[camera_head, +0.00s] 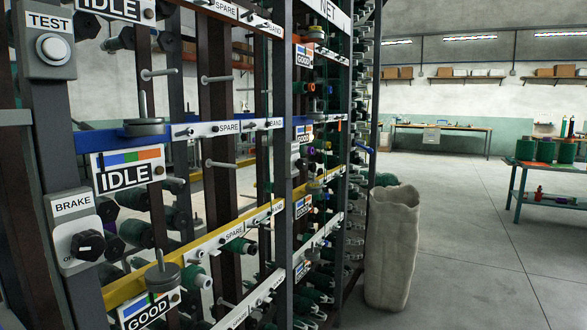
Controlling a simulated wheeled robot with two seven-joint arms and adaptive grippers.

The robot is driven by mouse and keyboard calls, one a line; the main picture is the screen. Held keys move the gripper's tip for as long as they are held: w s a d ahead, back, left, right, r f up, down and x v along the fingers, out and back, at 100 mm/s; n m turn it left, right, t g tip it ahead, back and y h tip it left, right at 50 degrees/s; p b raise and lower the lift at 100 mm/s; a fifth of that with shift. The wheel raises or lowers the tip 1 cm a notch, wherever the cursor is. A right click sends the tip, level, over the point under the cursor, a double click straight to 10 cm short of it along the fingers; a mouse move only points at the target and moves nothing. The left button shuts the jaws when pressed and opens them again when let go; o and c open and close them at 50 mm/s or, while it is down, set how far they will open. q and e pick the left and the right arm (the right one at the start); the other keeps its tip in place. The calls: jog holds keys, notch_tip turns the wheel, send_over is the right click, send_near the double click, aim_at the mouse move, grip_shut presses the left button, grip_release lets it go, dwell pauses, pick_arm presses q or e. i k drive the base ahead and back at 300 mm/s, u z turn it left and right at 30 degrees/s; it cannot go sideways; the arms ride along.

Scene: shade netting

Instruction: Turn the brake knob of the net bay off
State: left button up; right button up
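A black brake knob (90,245) sits on a grey box (72,222) labelled BRAKE, low on the dark post at the left edge. Lettering that looks like OFF is partly visible at the knob's left; I cannot tell its exact setting. A sign reading NET (331,12) hangs at the top of the rack further right, cut by the upper edge. No other brake knob is readable under that sign. Neither of my grippers is in view.
A grey TEST box (46,49) with a round white button is above the brake box. Racks with spools, pegs and IDLE and GOOD cards fill the left half. A tall pale sack (392,245) stands at the rack's end. A table (553,168) is right; open floor lies between.

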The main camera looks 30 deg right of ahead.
aim_at(302, 164)
jog(key=z, duration=0.55)
jog(key=i, duration=0.6)
jog(key=z, duration=0.7)
jog(key=i, duration=0.7)
jog(key=u, duration=0.2)
